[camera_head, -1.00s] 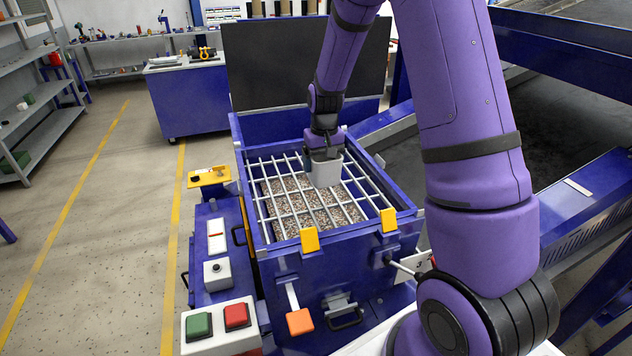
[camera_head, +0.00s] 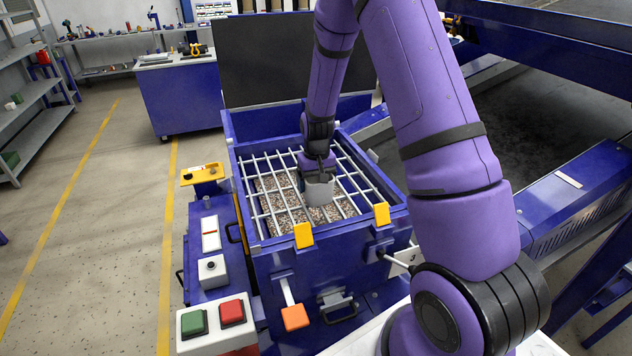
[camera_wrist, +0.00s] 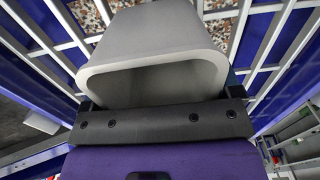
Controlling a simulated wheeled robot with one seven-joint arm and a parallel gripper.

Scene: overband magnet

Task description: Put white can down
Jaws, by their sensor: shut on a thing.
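The white can (camera_head: 319,191) is a pale grey-white, open vessel. It is in my gripper (camera_head: 318,172), over the barred grid (camera_head: 277,214) of the blue bin. In the wrist view the can (camera_wrist: 150,45) fills the upper middle with its hollow rim toward the camera. My gripper (camera_wrist: 160,112) is shut on it; its fingertips are mostly hidden by the can. I cannot tell whether the can's far end touches the bars.
Speckled granular material (camera_head: 300,217) lies beneath the bars. The blue bin (camera_head: 330,262) has two yellow clips on its front edge and a raised dark lid (camera_head: 290,60) behind. A control box with green and red buttons (camera_head: 217,323) stands at the front left.

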